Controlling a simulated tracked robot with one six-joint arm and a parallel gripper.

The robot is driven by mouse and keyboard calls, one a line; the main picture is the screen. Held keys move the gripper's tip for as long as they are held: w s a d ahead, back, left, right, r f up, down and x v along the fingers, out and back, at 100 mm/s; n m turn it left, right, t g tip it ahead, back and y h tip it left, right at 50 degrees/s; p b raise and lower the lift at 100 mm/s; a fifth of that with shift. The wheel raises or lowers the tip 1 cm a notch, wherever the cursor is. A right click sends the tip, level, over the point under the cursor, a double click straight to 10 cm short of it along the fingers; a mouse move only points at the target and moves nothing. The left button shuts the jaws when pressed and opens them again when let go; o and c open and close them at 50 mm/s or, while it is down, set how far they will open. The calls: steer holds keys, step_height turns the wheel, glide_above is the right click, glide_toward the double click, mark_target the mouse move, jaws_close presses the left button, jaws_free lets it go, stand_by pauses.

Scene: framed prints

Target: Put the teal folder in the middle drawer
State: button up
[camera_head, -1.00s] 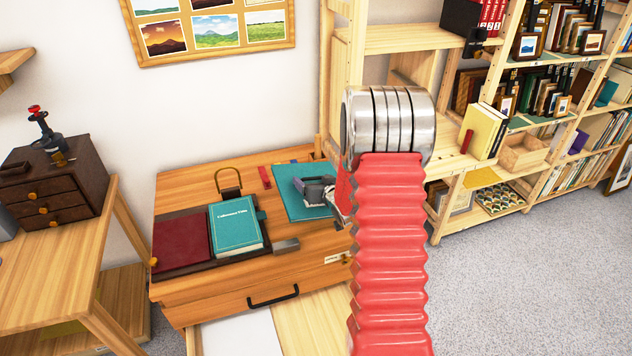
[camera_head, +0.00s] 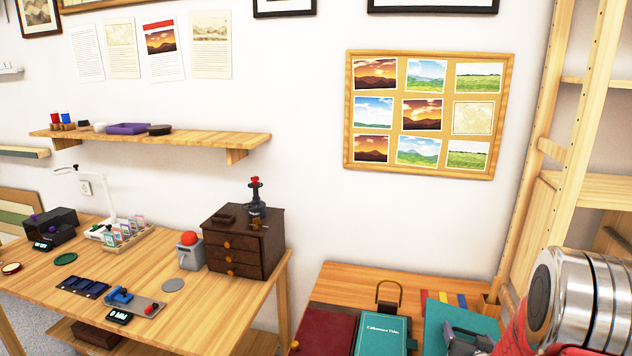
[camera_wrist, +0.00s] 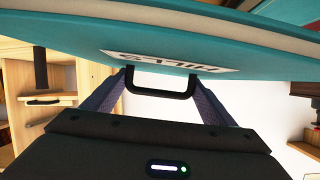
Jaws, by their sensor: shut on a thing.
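The teal folder (camera_head: 445,312) is at the lower right of the head view, over or on the wooden cabinet's top; I cannot tell if it touches. In the wrist view the teal folder (camera_wrist: 240,38) fills the top, with an upside-down white label reading "HILLS". My gripper (camera_wrist: 160,85) has its two grey fingers reaching up to the folder there, with a black handle-shaped bar between them. The cabinet's front is out of the head view. A small dark-brown chest (camera_head: 262,262) on the left table has three shut drawers with orange knobs, one in the middle (camera_head: 228,259).
A dark red book (camera_head: 325,332) and a teal book (camera_head: 383,335) lie on the wooden cabinet (camera_head: 345,277) left of the folder. A wooden shelf frame (camera_head: 575,150) rises at right. The table (camera_head: 215,310) holds several small devices.

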steer(key=a+r+n+y, duration=0.1)
steer(key=a+r, duration=0.3)
steer(key=a, duration=0.8)
steer(key=a+r+n+y, duration=0.2)
steer(key=a+r, duration=0.3)
steer(key=a, duration=0.8)
steer(key=shift+r+t+y, duration=0.3)
steer(key=shift+y, duration=0.1)
steer(key=shift+s, duration=0.1)
steer(key=s+f, duration=0.5)
steer(key=f, duration=0.1)
steer(key=shift+f, duration=0.15)
